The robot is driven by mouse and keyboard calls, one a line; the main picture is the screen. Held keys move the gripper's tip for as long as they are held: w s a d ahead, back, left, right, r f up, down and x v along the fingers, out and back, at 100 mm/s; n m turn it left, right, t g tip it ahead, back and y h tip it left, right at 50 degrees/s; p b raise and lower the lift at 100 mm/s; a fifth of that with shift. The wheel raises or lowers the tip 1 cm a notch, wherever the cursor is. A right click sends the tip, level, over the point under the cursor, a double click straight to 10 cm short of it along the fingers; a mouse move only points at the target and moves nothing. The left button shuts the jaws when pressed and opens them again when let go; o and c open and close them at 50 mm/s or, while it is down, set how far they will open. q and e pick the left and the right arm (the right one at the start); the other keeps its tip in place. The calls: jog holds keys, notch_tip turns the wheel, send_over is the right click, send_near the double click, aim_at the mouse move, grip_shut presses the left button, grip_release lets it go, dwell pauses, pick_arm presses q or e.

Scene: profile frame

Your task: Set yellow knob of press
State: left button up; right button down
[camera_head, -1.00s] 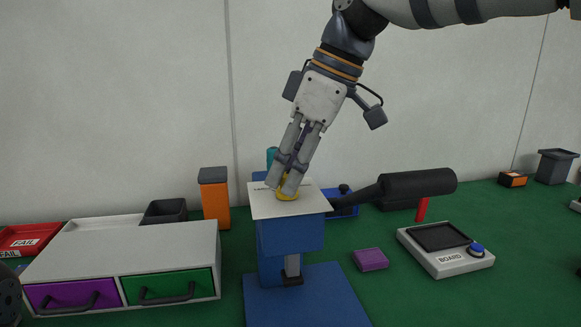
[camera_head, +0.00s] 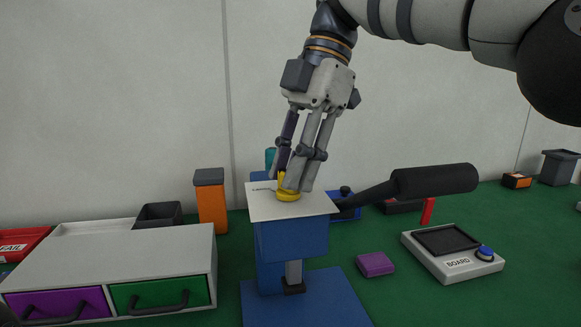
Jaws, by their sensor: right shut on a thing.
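The press (camera_head: 292,240) is blue with a white top plate (camera_head: 262,208) and a blue base, and stands on the green table. A long black handle (camera_head: 432,181) sticks out from it to the right. The yellow knob (camera_head: 287,197) sits on the white plate. My right gripper (camera_head: 292,186) comes down from above and is shut on the yellow knob; its fingers hide part of the knob and of the markings on the plate. My left gripper is not in view.
A grey cabinet (camera_head: 120,255) with purple and green drawers stands at left, near an orange bin (camera_head: 211,205). A purple block (camera_head: 375,264) and a board device (camera_head: 452,250) with a blue button lie at right. Green table shows between them.

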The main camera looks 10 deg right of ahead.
jog(key=shift+w+n+g+h, duration=0.1)
jog(key=shift+n+g+h, duration=0.25)
jog(key=shift+n, duration=1.25)
jog(key=c, duration=1.2)
grip_release()
jog(key=shift+c, duration=0.2)
